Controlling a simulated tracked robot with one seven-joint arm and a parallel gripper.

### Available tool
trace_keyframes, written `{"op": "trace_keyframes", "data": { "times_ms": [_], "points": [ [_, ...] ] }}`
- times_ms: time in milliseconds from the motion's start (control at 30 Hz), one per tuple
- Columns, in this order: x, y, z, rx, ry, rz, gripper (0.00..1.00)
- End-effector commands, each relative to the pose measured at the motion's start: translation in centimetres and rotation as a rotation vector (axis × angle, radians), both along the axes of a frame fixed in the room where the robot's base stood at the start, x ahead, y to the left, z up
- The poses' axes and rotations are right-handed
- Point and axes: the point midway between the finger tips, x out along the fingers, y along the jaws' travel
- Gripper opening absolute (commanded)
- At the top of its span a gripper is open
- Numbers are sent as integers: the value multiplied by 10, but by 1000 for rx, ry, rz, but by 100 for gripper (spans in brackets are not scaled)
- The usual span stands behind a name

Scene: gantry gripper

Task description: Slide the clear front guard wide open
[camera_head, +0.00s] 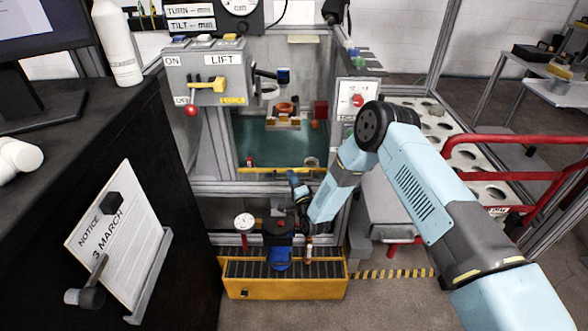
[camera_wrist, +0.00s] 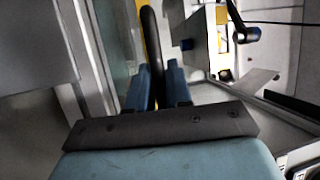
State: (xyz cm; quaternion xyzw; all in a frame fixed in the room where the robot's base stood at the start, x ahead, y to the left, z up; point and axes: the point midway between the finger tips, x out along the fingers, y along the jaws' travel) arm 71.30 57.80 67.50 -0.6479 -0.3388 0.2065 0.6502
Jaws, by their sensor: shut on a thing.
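The clear front guard (camera_head: 265,151) is a see-through pane across the machine's front opening, with a yellow strip (camera_head: 262,170) along the bottom. In the wrist view its greenish pane (camera_wrist: 116,40) is on the left, beside the yellow strip (camera_wrist: 139,18). A dark bar-like handle (camera_wrist: 149,38) runs up between the blue fingers of my gripper (camera_wrist: 160,88), which is shut on it. In the head view my gripper (camera_head: 296,183) is at the lower right of the opening, and the handle is hidden there. How far the guard is open is hard to tell.
A LIFT control box (camera_head: 211,75) juts out at the upper left of the opening. A pump-like blue unit (camera_head: 281,255) stands over a yellow tray (camera_head: 285,284) below. A black cabinet (camera_head: 150,125) is on the left; red rails (camera_head: 520,141) are on the right.

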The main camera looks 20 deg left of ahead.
Motion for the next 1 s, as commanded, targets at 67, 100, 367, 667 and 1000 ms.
{"op": "trace_keyframes", "data": {
  "times_ms": [67,100,367,667,1000],
  "points": [
    [-5,2,-10,-3,5,6,0],
    [-6,2,-12,-3,5,8,0],
    [-9,5,-19,-4,6,14,0],
    [-11,5,-19,-4,7,16,23],
    [-10,7,-17,-2,4,15,40]
  ]
}}
